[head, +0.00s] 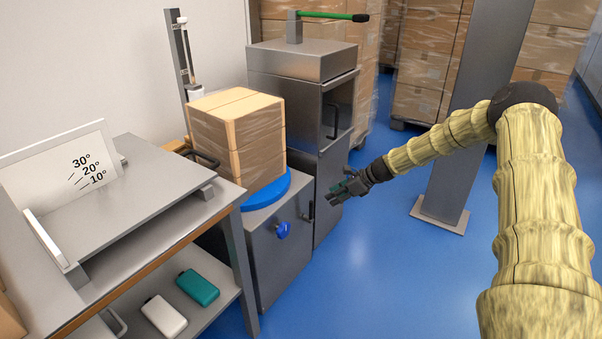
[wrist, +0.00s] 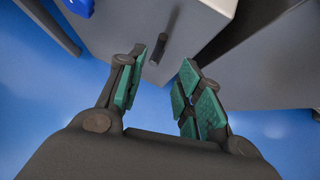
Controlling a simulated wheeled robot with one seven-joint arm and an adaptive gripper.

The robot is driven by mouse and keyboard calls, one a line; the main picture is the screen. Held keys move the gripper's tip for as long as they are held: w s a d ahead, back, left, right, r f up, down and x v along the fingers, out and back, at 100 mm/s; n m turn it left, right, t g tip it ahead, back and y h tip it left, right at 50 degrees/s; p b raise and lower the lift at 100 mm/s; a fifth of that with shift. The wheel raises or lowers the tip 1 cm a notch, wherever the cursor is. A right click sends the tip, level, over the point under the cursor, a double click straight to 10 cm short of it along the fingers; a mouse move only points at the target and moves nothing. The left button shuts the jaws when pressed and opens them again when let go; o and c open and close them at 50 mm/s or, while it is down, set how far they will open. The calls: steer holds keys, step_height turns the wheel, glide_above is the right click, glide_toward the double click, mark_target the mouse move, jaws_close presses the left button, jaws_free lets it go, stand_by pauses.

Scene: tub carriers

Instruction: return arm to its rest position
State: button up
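My gripper (head: 347,189) hangs in front of the grey metal cabinets in the head view, to the right of the low cabinet with the blue turntable. In the wrist view my gripper (wrist: 163,90) has its green-padded fingers spread apart with nothing between them. A dark cabinet handle (wrist: 159,48) shows beyond the fingertips, apart from them. My arm reaches in from the right of the head view, bent at the elbow and sloping down to the gripper.
A wrapped carton stack (head: 232,141) stands on the blue turntable (head: 266,190). A tall cabinet (head: 298,65) with a green lever (head: 333,16) is behind. A grey post (head: 463,150) stands behind my forearm. A workbench (head: 150,220) is at left. The blue floor (head: 385,270) is clear.

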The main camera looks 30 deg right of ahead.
steer(key=shift+a, duration=0.1)
steer(key=s+a+f+n+g+h, duration=0.35)
steer(key=s+a+f+n, duration=0.55)
steer(key=s+a+f, duration=0.65)
steer(key=s+a+f+n+g+h, duration=0.15)
steer(key=s+a+n, duration=0.25)
steer(key=s, duration=0.4)
steer(key=s+a+f+n, duration=0.3)
steer(key=s+a+n, duration=0.15)
steer(key=s, duration=0.35)
steer(key=s+a+f+n+g, duration=0.1)
steer(key=s+a+f+n, duration=0.3)
steer(key=s, duration=0.5)
steer(key=s+a+r+n+h, duration=0.1)
steer(key=s+a+r+n, duration=0.15)
steer(key=s, duration=0.45)
steer(key=s+a+r+n, duration=0.1)
steer(key=s+r+n, duration=0.15)
steer(key=s, duration=0.45)
step_height(320, 180, up, 25)
steer(key=n+p, duration=0.1)
steer(key=p, duration=2.5)
steer(key=shift+d+r+g, duration=0.15)
steer(key=shift+g, duration=0.25)
steer(key=shift+w, duration=0.1)
